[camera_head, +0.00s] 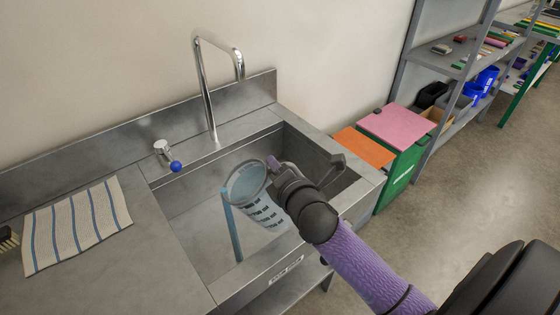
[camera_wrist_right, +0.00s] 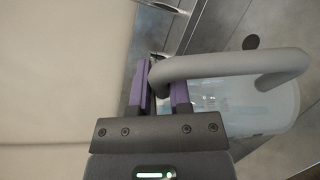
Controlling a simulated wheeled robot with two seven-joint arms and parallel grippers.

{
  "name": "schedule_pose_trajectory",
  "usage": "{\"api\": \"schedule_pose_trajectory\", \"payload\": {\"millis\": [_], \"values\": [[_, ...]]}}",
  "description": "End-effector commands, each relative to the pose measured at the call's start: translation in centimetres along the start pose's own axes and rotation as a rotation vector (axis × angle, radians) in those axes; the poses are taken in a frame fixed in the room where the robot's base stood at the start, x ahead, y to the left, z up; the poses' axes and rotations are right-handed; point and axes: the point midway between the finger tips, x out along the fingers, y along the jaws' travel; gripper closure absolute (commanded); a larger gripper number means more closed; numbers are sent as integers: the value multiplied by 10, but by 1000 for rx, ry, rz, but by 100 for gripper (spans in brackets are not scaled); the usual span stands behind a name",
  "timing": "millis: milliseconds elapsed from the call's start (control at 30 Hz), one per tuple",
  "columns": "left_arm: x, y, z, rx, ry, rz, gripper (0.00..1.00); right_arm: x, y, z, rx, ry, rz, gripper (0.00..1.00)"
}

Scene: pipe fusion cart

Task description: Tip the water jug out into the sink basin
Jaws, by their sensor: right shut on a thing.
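The water jug (camera_head: 262,209) is a clear, grey-rimmed vessel with dark printed marks, held over the sink basin (camera_head: 186,217). It is tilted far over, its mouth facing left. A narrow blue stream (camera_head: 233,228) runs down from its rim into the basin. My right gripper (camera_head: 274,165) is shut on the jug's handle at the basin's right side. In the right wrist view, the thick grey handle (camera_wrist_right: 230,65) passes between the purple fingers (camera_wrist_right: 160,88), with the clear jug body (camera_wrist_right: 262,108) to the right. How much water is inside cannot be told. My left gripper is out of view.
A tall chrome faucet (camera_head: 207,95) rises behind the basin, with a blue-knobbed tap (camera_head: 165,155) to its left. A striped cloth (camera_head: 76,225) and part of a brush (camera_head: 8,240) lie on the left counter. Green bins (camera_head: 403,165) and shelving stand right.

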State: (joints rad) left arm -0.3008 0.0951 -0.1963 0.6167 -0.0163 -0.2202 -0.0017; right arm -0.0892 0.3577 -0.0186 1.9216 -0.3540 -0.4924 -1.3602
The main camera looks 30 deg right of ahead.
Motion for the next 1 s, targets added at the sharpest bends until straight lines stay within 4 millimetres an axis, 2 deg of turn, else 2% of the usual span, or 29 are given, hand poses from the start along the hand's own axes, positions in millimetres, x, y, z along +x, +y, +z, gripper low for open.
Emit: {"api": "schedule_pose_trajectory", "payload": {"millis": [500, 1000], "values": [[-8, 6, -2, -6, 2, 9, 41, 6, 17, -16, -242, -1, -83, 100], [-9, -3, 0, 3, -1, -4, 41, 11, 30, -31, -487, -3, -172, 100]]}}
